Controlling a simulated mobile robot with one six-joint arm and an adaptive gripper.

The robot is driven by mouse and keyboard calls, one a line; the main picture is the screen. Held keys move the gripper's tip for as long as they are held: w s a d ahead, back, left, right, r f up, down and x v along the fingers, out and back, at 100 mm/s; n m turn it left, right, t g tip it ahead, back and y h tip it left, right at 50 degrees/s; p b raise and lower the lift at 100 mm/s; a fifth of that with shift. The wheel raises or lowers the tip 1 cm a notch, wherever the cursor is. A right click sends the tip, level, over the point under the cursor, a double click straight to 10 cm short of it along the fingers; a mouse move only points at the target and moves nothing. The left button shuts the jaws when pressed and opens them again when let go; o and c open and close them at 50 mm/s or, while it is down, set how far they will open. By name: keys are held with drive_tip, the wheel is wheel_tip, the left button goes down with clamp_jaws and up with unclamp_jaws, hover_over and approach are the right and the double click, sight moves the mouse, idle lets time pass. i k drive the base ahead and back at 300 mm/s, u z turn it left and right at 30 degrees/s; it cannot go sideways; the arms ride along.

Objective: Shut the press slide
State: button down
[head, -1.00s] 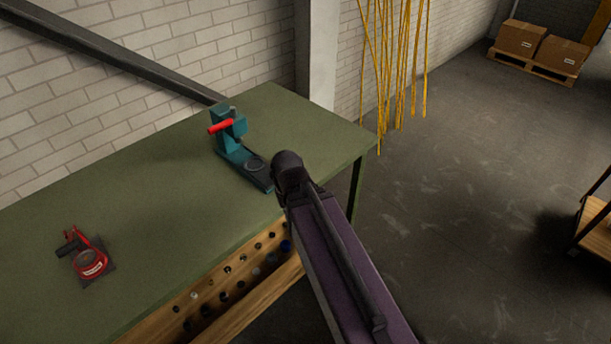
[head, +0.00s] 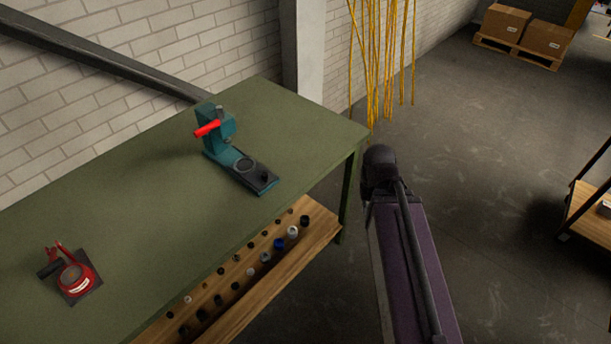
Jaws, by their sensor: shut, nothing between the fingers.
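The teal press (head: 212,128) stands on the green bench, with a red lever on its upper body. A low slide (head: 257,183) runs from the foot of the press toward the front right. The slide has a dark top, a round ring and a small black knob near its outer end, and it appears to stick out from under the press head. My arm (head: 405,250) is right of the bench, over the floor, apart from the press. My gripper cannot be made out in the head view.
The green bench top (head: 130,190) is mostly clear. A red tool (head: 76,278) lies on a dark plate at the left. A wooden shelf (head: 245,300) under the bench holds several small bottles. Yellow hanging strips (head: 380,60) are behind the bench's right end.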

sight(246, 167)
drive_tip(key=z, duration=1.05)
drive_tip(key=k, duration=0.45)
drive_tip(key=u, duration=3)
drive_tip(key=i, duration=0.1)
drive_tip(key=z, duration=1)
